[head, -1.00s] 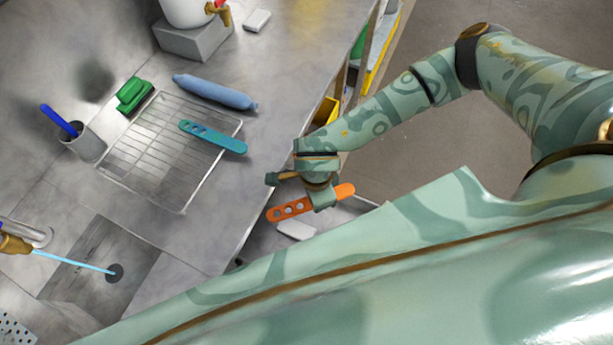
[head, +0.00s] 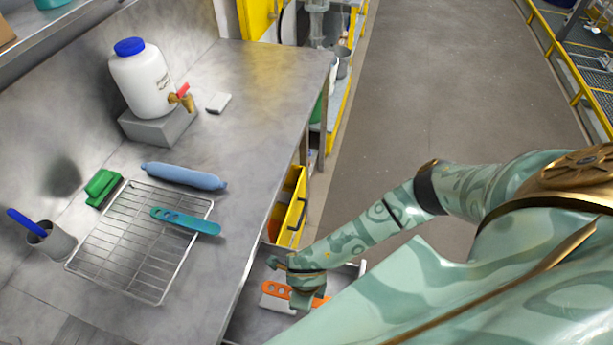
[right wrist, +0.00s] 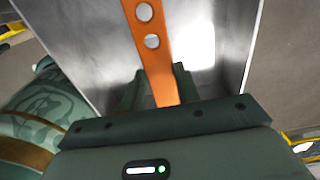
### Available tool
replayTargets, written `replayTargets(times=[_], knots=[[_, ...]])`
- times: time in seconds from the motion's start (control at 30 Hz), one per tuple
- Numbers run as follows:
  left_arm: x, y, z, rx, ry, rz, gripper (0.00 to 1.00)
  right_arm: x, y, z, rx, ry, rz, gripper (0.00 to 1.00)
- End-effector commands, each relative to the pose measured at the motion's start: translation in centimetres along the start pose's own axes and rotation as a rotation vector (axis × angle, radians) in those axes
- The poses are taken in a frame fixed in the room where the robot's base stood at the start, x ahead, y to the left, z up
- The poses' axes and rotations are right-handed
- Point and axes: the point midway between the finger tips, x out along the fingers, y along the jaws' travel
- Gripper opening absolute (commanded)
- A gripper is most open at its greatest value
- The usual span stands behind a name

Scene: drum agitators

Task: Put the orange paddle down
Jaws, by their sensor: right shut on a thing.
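The orange paddle (head: 277,290) is a flat bar with round holes. It is in my right gripper (head: 303,292), at the right of the bench edge, over an open metal drawer or tray (head: 252,320). In the right wrist view the paddle (right wrist: 152,50) stands out from between the two fingers of the right gripper (right wrist: 160,88), which are shut on it. The metal walls of the tray (right wrist: 236,40) are around it in that view. I cannot tell whether the paddle touches the tray floor. My left gripper is not in view.
On the bench, a wire rack (head: 120,250) holds a teal paddle (head: 185,221). A blue cylinder (head: 184,176), green brush (head: 102,186), grey cup (head: 52,242) and white jug (head: 142,80) stand near. A yellow bin (head: 292,210) is beyond the tray.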

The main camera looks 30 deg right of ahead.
Motion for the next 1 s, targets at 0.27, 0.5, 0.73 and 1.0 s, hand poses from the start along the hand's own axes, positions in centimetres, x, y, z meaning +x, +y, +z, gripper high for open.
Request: replayTargets(times=[0.27, 0.5, 0.73, 1.0], knots=[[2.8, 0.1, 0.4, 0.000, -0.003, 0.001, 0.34, 4.8, -4.4, 0.7, 0.004, 0.003, 0.003, 0.09], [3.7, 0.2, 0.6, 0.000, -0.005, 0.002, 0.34, 6.5, -6.2, 1.0, 0.001, 0.001, 0.001, 0.09], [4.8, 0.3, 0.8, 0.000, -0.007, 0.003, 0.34, 9.7, -6.4, 1.0, 0.000, 0.001, 0.003, 0.09], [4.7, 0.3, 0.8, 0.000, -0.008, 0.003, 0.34, 9.7, -6.5, 1.1, -0.002, 0.000, 0.001, 0.09]])
